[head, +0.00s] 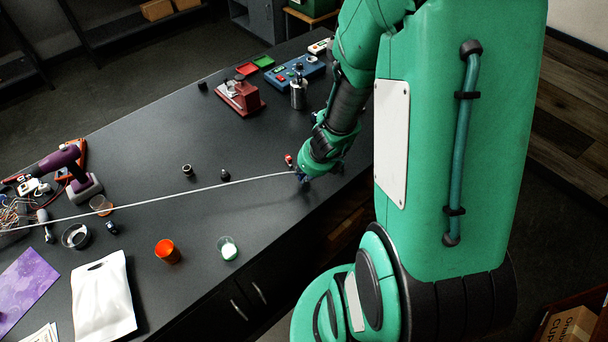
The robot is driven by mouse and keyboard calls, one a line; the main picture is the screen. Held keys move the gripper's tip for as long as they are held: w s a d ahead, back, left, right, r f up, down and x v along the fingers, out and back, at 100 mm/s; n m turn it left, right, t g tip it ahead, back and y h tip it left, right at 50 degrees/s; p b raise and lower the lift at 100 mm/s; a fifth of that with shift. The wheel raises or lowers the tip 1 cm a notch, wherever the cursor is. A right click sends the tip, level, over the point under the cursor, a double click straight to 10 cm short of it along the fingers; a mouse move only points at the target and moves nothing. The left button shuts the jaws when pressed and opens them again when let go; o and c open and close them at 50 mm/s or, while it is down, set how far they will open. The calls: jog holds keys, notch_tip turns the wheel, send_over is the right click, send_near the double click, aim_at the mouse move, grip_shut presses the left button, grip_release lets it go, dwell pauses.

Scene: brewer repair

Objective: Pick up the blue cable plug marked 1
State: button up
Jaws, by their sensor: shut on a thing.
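My gripper (303,176) is at the end of my green arm, low over the right part of the dark worktop. It is shut on the blue cable plug, which is mostly hidden by the fingers. A pale cable (190,191) runs from the plug, stretched nearly straight across the worktop to the left. The mark on the plug is too small to read. Whether the plug touches the worktop cannot be told.
A small red piece (289,160) is close beside my gripper. A red machine part (240,97), a metal cylinder (298,95) and a blue panel (292,74) stand behind. A purple drill (62,165) is left.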

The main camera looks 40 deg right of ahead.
jog(key=shift+r+p, duration=0.35)
jog(key=shift+r, duration=0.45)
jog(key=s+a+r, duration=0.1)
jog(key=s+a, duration=0.4)
jog(key=s, duration=0.7)
jog(key=shift+s+a, duration=0.25)
jog(key=shift+a, duration=0.15)
jog(key=shift+s+a+r+p, duration=0.1)
jog(key=shift+s+a+p, duration=0.15)
jog(key=shift+s+p, duration=0.2)
jog(key=shift+s+a+p, duration=0.2)
jog(key=shift+s+p, duration=0.1)
jog(key=shift+s, duration=0.2)
